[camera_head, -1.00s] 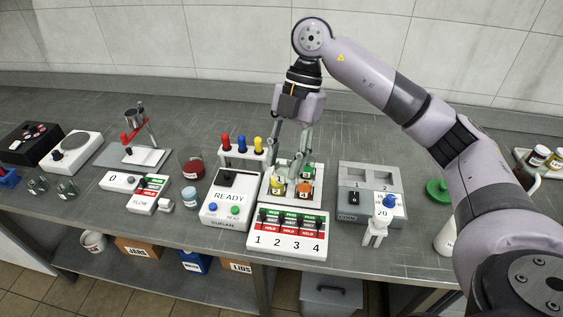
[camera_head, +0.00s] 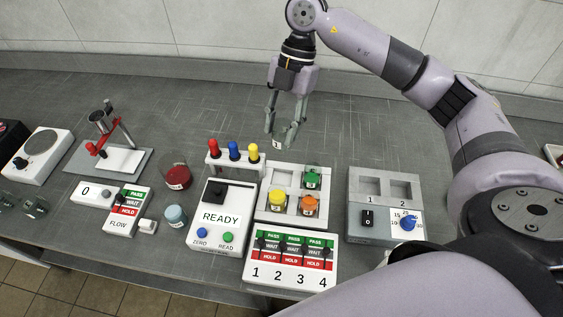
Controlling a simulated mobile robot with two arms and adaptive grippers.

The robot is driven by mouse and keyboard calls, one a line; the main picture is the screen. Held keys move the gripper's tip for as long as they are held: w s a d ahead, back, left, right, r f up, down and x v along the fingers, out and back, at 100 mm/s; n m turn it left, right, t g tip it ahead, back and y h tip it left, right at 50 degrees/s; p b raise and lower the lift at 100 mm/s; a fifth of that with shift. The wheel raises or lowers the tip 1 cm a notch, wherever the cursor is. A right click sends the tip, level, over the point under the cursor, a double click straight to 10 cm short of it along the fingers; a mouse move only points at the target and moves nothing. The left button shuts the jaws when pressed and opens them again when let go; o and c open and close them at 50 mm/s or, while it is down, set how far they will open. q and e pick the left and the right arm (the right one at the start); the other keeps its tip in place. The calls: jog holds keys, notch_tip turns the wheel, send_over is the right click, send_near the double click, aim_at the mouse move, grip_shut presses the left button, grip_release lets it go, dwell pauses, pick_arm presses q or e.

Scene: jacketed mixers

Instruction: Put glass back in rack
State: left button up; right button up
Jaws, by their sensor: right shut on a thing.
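My right gripper (camera_head: 284,134) is above the counter, behind the white rack (camera_head: 263,213). It is shut on a small clear glass piece (camera_head: 277,143) with a white label that reads 1. The fingers hide part of the piece. The rack has a yellow-topped piece (camera_head: 277,201), a green-topped piece (camera_head: 311,178) and an orange-topped piece (camera_head: 308,203). Its back left slot (camera_head: 284,179) looks empty. My left gripper is not in view.
Red, blue and yellow-topped tubes stand in a holder (camera_head: 230,163) left of the rack. A READY box (camera_head: 221,217), a numbered switch panel (camera_head: 291,259) and a two-slot grey unit (camera_head: 383,200) surround it. The counter behind is clear.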

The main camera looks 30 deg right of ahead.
aim_at(283, 146)
jog(key=f, duration=0.3)
jog(key=f+p, duration=0.1)
jog(key=f, duration=0.3)
jog(key=shift+w+d+f, duration=0.1)
jog(key=shift+d+f, duration=0.05)
jog(key=shift+d, duration=0.05)
notch_tip(283, 146, down, 7)
jog(key=shift+p, duration=0.85)
jog(key=shift+w+f, duration=0.1)
jog(key=shift+f, duration=0.15)
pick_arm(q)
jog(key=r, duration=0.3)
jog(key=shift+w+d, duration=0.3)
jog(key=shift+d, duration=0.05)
pick_arm(e)
jog(key=o, duration=0.9)
jog(key=shift+c, duration=0.2)
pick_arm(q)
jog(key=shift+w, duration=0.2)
pick_arm(e)
jog(key=shift+o, duration=0.6)
